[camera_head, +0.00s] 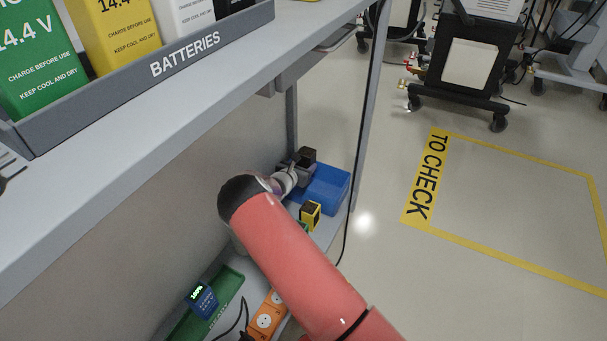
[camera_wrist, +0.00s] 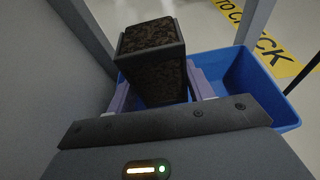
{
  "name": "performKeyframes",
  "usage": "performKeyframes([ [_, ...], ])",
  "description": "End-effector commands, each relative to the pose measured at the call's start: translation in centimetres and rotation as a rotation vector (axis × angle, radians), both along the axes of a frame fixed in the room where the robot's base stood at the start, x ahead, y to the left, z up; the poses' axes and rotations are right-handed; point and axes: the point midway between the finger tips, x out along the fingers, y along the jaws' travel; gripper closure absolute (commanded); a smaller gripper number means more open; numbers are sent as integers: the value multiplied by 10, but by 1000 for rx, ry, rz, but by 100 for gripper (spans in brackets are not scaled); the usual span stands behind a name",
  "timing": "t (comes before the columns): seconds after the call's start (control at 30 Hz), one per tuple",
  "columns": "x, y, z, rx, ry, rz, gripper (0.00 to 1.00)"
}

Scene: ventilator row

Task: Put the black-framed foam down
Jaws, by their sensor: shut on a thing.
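The black-framed foam (camera_wrist: 153,65) is a dark block with brown-black porous faces inside a black frame. My gripper (camera_wrist: 157,92) is shut on it, with a pale purple finger on each side in the wrist view. The foam is held upright over or just in front of a blue bin (camera_wrist: 245,85); I cannot tell whether it touches anything below. In the head view the foam (camera_head: 307,155) shows small at the end of my arm, and my gripper (camera_head: 296,172) is beside the blue bin (camera_head: 327,188). The foam's lower part is hidden by the gripper.
The bin stands on a lower shelf under the upper shelf. Near it is a yellow-and-black block (camera_head: 311,214). A green tray (camera_head: 228,290) with a blue device (camera_head: 202,299) and an orange socket strip (camera_head: 268,316) lie closer. A shelf post (camera_head: 366,110) stands right. The marked floor area (camera_head: 510,205) is empty.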

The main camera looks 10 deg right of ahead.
Motion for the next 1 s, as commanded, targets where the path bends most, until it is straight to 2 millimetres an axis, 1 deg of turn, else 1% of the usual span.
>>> performKeyframes([
  [0.03, -1, -1, -9, -1, 3, 0, 75],
  [0.1, -1, -1, -21, -1, 3, 0, 75],
  [0.23, 0, -1, -36, 0, 2, -1, 75],
  [0.47, 0, -1, -36, 0, 1, -1, 75],
  [0.87, 0, 0, -49, 0, 2, -1, 75],
  [0.97, 0, 0, -48, 0, 2, -1, 75],
  [1.0, 0, 0, -48, 0, 2, -1, 47],
])
